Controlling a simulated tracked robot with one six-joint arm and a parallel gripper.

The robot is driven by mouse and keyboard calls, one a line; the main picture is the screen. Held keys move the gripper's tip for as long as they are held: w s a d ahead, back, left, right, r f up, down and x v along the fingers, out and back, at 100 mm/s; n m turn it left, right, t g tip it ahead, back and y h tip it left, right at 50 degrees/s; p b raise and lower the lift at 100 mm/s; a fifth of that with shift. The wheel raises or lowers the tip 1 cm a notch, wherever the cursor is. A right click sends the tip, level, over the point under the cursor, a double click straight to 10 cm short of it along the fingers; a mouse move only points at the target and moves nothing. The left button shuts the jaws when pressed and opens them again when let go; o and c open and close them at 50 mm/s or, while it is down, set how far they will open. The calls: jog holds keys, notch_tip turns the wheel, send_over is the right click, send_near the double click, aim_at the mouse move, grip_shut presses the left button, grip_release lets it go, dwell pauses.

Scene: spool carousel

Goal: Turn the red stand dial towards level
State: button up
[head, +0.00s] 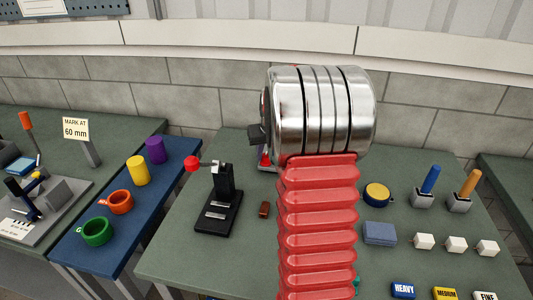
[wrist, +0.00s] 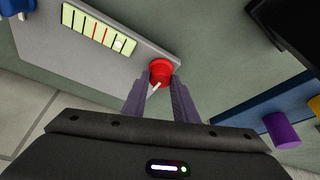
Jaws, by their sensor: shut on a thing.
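The red stand dial (wrist: 160,70) shows in the wrist view at the edge of a grey plate, with a pale pointer line on its near side. My gripper (wrist: 160,80) is shut on the dial, one finger on each side. A yellow-green strip (wrist: 98,29) with dark and red marks and a small white spot near its right end lies on the plate. In the head view my arm hides most of this spot; only a bit of red (head: 265,157) shows beside it.
In the head view, a black stand with a red ball (head: 192,163) is left of my arm. A blue board (head: 128,225) holds coloured rings and cylinders. A yellow-topped round thing (head: 377,194), a blue box (head: 380,233) and white blocks are on the right.

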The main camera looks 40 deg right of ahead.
jog(key=c, duration=0.3)
jog(key=shift+n, duration=0.5)
jog(key=shift+d+n+t+y, duration=0.15)
jog(key=shift+n+y, duration=0.3)
jog(key=shift+n, duration=0.55)
jog(key=shift+d+n+t+y, duration=0.15)
jog(key=shift+n+y, duration=0.3)
jog(key=shift+n, duration=0.55)
jog(key=shift+n+y, duration=0.9)
jog(key=shift+n, duration=1.3)
jog(key=o, duration=1)
